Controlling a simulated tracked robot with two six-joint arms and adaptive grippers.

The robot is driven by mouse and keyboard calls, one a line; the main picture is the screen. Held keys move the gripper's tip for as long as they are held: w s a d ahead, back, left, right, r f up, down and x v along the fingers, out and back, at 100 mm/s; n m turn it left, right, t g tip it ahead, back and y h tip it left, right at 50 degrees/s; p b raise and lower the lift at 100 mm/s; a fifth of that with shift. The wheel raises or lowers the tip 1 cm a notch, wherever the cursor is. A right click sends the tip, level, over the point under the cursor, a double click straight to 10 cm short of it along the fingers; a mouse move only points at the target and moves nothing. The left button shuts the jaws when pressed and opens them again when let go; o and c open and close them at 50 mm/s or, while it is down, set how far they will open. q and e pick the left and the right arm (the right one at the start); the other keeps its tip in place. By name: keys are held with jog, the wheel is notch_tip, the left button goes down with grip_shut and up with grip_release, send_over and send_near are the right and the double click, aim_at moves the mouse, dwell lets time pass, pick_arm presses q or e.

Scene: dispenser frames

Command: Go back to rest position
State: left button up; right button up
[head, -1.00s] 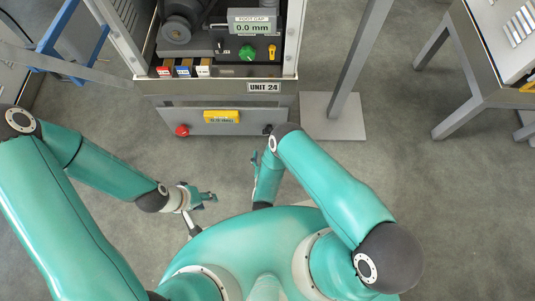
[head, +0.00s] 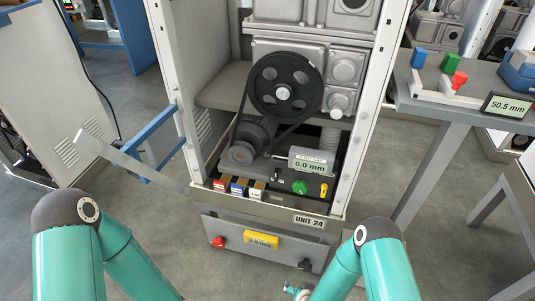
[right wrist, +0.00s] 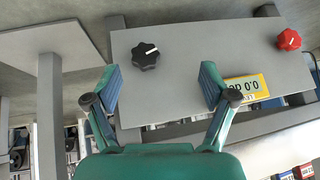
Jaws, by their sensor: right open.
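My right gripper (right wrist: 160,82) is open and empty in the right wrist view. Its two fingers point at the grey lower panel (right wrist: 190,50) of Unit 24, with the black knob (right wrist: 146,56) between and beyond them. In the head view a small part that looks like this gripper (head: 297,291) shows at the bottom edge, below the black knob (head: 305,264). Both arms show as teal links at the bottom. My left gripper is out of view below the frame.
Unit 24's frame (head: 265,207) stands ahead, with a belt pulley (head: 285,88), a red knob (head: 218,242) and a yellow display (head: 262,241). A grey table (head: 440,107) with coloured blocks stands right. A blue rail (head: 152,130) is left. Grey floor (head: 130,207) is open between.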

jog(key=s+d+r+g+y+p, duration=0.1)
jog(key=s+r+g+y, duration=0.2)
jog(key=s+r+g, duration=0.75)
jog(key=s+r+t+p, duration=0.2)
jog(key=r+p, duration=1.1)
jog(key=r, duration=0.1)
jog(key=s+r+t+p, duration=0.2)
jog(key=r+p, duration=1.2)
jog(key=r, duration=0.1)
jog(key=shift+r+n, duration=0.2)
jog(key=shift+n, duration=0.1)
jog(key=shift+s+f, duration=0.1)
